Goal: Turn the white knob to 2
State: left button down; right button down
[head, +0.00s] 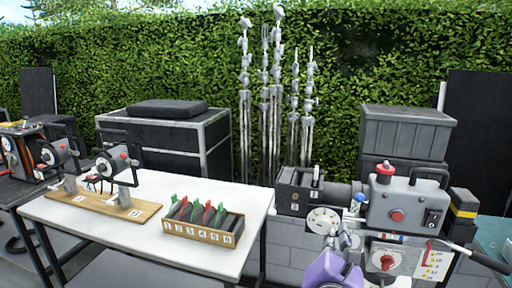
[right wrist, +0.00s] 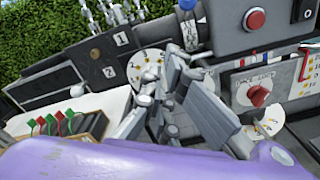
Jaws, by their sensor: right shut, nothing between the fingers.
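A white round dial (head: 321,220) with small markings sits on the front of the grey machine, below a dark box (head: 299,190) with number labels. It also shows in the right wrist view (right wrist: 145,62), partly covered by my fingers. I cannot make out a separate white knob on it or where a pointer stands. My right gripper (head: 343,238), at the end of a purple wrist, is in front of the machine, just right of the dial. Its fingers (right wrist: 172,68) are shut and empty. I cannot tell whether they touch the dial. My left gripper is not in view.
A red knob (head: 388,261) on a white panel and a red button (head: 397,216) are to the right. A blue ball-ended lever (head: 360,197) stands close above the gripper. A white table (head: 190,244) with a numbered wooden tray (head: 200,235) is at left.

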aim_at(323, 224)
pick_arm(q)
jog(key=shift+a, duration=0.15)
pick_arm(e)
jog(key=shift+s+a, duration=0.1)
jog(key=shift+s, duration=0.25)
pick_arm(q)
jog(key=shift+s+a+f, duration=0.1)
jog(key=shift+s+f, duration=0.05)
pick_arm(e)
jog(key=shift+f, duration=0.1)
jog(key=w+m, duration=0.1)
jog(key=m, duration=0.1)
jog(key=w+d+m+b, duration=0.1)
jog(key=w+m, duration=0.1)
jog(key=w+m+b, duration=0.1)
jog(key=m, duration=0.1)
jog(key=shift+w+d+f, duration=0.15)
jog(key=shift+w+d, duration=0.1)
jog(key=shift+w, duration=0.1)
jog(key=shift+w+d, duration=0.1)
jog(key=shift+w, duration=0.25)
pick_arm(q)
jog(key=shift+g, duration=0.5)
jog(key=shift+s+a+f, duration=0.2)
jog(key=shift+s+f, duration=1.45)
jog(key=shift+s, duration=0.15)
pick_arm(e)
jog(key=shift+r, duration=0.25)
